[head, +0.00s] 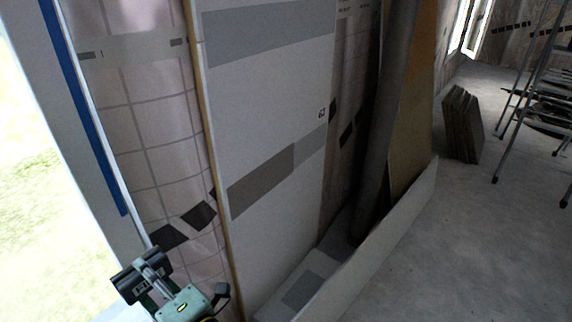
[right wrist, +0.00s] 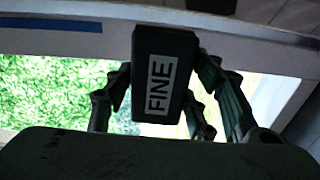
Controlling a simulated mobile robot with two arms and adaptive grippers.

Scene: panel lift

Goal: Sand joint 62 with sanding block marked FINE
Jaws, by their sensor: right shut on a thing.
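My right gripper (head: 147,277) is at the lower left of the head view, shut on a dark block. In the right wrist view the black sanding block (right wrist: 165,82) has a white label reading FINE and sits between the fingers. A white panel (head: 265,115) stands right of the gripper and carries a small 62 tag (head: 321,113). Below the tag a band crosses the panel, darker grey-brown (head: 262,182) at left and lighter grey (head: 311,149) at right. The block is apart from this band, to its lower left. My left gripper is not in view.
A bright opening with grass lies at left, beside a frame with a blue strip (head: 88,115). A grey roll (head: 388,120) and a brown board (head: 418,110) lean right of the panel. Stacked slabs (head: 462,124) and a ladder (head: 535,85) stand farther right. The grey floor between is clear.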

